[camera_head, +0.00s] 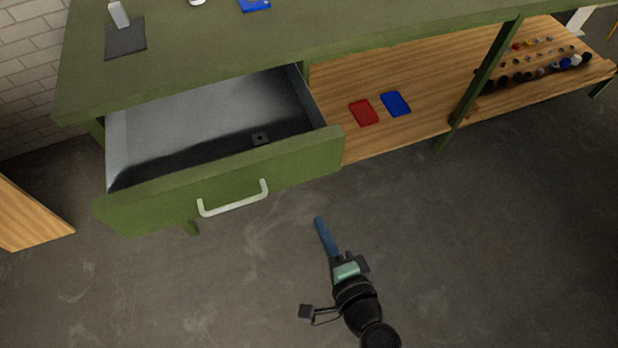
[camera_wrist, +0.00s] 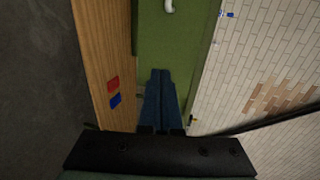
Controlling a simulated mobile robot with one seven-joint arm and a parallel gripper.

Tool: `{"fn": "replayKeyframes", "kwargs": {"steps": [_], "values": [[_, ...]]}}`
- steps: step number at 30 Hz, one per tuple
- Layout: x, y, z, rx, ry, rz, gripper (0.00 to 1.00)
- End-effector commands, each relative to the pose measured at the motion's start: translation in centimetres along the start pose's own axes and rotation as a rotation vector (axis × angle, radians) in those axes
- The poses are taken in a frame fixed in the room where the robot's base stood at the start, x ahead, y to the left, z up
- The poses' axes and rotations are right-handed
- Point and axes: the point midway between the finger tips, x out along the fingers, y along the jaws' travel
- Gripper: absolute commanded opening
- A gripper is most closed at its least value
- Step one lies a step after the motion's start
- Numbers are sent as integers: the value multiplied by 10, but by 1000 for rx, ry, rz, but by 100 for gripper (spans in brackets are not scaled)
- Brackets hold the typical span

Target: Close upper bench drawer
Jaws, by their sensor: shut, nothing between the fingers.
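The upper bench drawer (camera_head: 225,190) is green with a white bar handle (camera_head: 233,198). In the head view it stands pulled out from under the green bench top (camera_head: 330,35), at the left. In the wrist view the fingers (camera_wrist: 162,72) point toward a green panel, with part of the white handle (camera_wrist: 169,5) at the top edge.
A wooden shelf (camera_head: 400,75) right of the drawer holds a red tray (camera_head: 364,112), a blue tray (camera_head: 396,103) and several small round items at its far end. A green bench leg (camera_head: 484,75) crosses it. A wooden piece (camera_head: 28,217) stands at left. Floor in front is clear.

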Motion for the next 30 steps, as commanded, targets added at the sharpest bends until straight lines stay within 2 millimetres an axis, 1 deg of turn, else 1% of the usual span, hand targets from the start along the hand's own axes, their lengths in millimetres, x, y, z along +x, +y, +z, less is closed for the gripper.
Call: {"fn": "replayKeyframes", "kwargs": {"steps": [2,5,16,18,21,24,30], "values": [[6,0,0,7,0,-2,0],[20,-1,0,4,-2,-3,0],[99,-1,0,0,-2,-1,0],[110,-7,0,-1,-2,-2,0],[122,-10,0,-2,-1,-1,0],[131,-12,0,-1,0,-1,0],[136,-14,0,0,1,-1,0]]}}
